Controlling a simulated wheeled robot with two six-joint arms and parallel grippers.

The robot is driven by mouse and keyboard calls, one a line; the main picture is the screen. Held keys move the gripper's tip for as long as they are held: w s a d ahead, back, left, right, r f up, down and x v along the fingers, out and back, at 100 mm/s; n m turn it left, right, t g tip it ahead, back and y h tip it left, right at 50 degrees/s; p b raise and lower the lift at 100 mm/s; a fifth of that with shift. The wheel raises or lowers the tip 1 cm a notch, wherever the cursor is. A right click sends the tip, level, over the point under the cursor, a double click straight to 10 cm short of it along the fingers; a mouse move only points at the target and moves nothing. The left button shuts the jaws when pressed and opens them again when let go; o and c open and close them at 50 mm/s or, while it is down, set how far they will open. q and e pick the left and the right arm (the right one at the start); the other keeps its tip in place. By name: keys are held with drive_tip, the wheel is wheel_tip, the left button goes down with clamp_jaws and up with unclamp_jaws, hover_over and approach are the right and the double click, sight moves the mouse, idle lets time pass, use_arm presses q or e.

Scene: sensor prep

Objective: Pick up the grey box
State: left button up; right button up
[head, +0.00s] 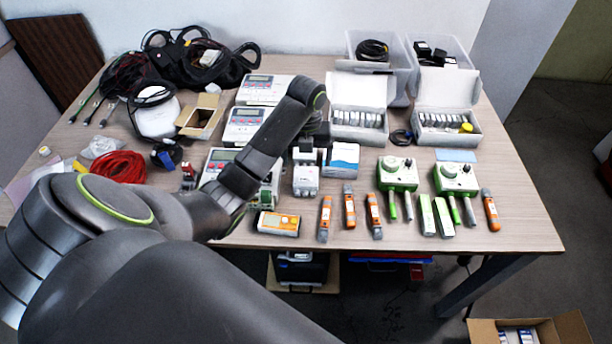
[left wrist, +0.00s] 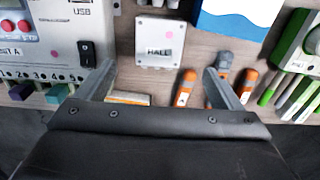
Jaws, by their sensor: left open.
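A small light grey box (head: 306,181) labelled HALL lies on the table near its front edge. In the left wrist view the same box (left wrist: 158,46) lies ahead of my fingers, centred between them. My left gripper (head: 307,157) is just behind the box in the head view, pointing down. In the left wrist view my left gripper (left wrist: 158,78) is open, with one finger on each side and nothing between them. It is not closed on the box. My right gripper is not in view.
A blue-and-white box (head: 342,160) stands close to the right of the grey box. A large meter unit (head: 221,160) is to the left. An orange meter (head: 278,223) and several orange probes (head: 326,218) lie in front. Green-and-white devices (head: 398,173) are farther right.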

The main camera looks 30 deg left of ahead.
sight(306, 178)
use_arm(q)
drive_tip(key=shift+f+b, duration=2.15)
drive_tip(key=shift+f, duration=0.45)
drive_tip(key=shift+a+f, duration=0.1)
drive_tip(key=shift+f, duration=1.8)
drive_tip(key=c, duration=0.9)
drive_tip(key=shift+c, duration=0.6)
